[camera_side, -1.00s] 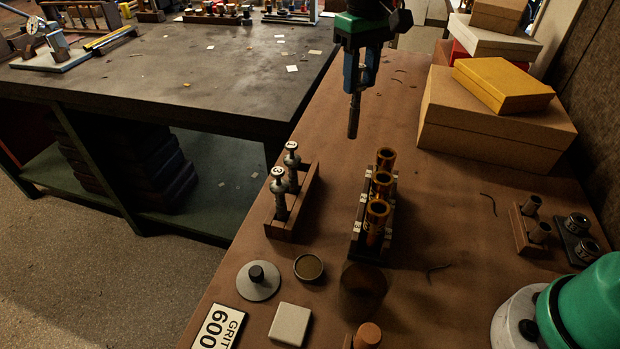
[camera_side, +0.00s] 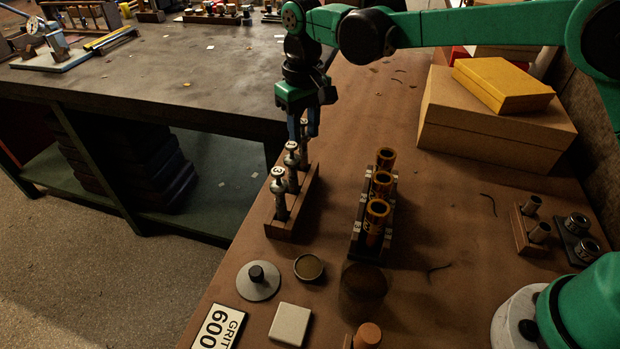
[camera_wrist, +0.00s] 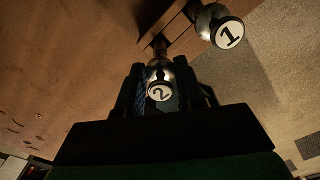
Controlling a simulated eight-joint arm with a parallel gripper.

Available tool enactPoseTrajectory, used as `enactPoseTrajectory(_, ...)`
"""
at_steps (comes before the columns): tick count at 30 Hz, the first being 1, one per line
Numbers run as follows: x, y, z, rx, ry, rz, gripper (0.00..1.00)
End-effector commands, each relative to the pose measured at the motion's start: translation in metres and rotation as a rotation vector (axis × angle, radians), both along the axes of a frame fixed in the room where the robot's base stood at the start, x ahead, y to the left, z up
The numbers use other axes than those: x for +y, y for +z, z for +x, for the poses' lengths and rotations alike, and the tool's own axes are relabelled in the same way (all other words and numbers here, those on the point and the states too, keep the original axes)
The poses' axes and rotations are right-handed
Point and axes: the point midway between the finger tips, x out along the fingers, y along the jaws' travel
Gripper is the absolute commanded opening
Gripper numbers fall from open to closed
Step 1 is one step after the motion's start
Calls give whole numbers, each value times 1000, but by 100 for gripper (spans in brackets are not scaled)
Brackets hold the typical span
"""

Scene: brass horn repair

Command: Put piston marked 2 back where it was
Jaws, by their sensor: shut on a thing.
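My gripper (camera_side: 306,128) is shut on the piston marked 2 (camera_wrist: 160,91), with its white numbered cap facing the wrist camera. In the wrist view my gripper (camera_wrist: 162,75) has a finger on each side of it. The piston is roughly upright at the far end of the wooden rack (camera_side: 284,231). Its lower end is at the rack, but I cannot tell whether it is seated. The piston marked 1 (camera_wrist: 229,34) stands beside it in the rack. In the side view two pistons stand in the rack, a near one (camera_side: 280,205) and a middle one (camera_side: 292,172).
A dark block (camera_side: 355,246) with several brass tubes (camera_side: 378,210) stands to the right of the rack. A round dish (camera_side: 308,267), a grey disc with a knob (camera_side: 258,283) and a pale block (camera_side: 290,324) lie in front. Boxes (camera_side: 490,135) stand at the back right.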

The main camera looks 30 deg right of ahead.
Motion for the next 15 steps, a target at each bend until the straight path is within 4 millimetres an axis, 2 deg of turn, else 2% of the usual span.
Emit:
enactPoseTrajectory(11, 0, -4, 0, 0, 0, 0, 0)
enactPoseTrajectory(12, 0, -4, 0, 0, 0, 0, 44)
enactPoseTrajectory(14, 0, -4, 0, 0, 0, 0, 61)
enactPoseTrajectory(15, 0, -4, 0, 0, 0, 0, 64)
